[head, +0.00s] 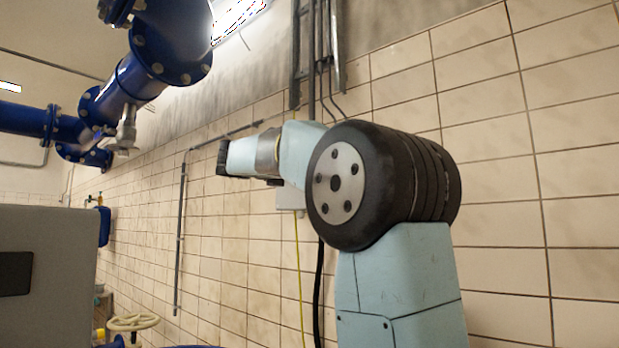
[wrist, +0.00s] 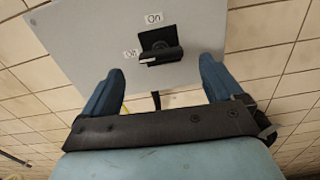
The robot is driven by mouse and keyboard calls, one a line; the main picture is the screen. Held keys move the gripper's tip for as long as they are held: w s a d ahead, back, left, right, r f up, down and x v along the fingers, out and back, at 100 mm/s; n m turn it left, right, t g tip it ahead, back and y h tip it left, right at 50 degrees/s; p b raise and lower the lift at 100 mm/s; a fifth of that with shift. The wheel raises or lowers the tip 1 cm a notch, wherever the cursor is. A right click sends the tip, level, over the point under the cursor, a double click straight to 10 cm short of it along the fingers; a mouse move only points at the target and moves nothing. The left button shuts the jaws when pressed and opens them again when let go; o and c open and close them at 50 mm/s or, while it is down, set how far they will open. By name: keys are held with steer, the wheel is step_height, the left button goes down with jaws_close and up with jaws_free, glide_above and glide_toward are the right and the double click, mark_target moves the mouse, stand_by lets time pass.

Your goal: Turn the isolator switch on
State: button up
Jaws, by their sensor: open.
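The isolator switch shows in the wrist view as a black rotary handle (wrist: 160,46) on a light grey box (wrist: 90,32). The handle's bar lies roughly level in the picture, in line with the "Off" label (wrist: 131,54) at its left. The "On" label (wrist: 153,18) is above it. My gripper (wrist: 161,66) is open, with one blue finger on each side of the handle and wide gaps to it. I cannot tell how far the tips are from the box face. In the head view my arm hides the jaws and the switch.
The tiled wall (head: 500,150) runs along the right. Cables and a yellow wire (head: 299,270) run down it below my arm. Blue flanged pipes (head: 130,85) hang at the upper left. A cream handwheel (head: 133,322) stands low at the left.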

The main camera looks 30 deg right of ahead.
steer(key=shift+x, duration=2.7)
steer(key=c, duration=1)
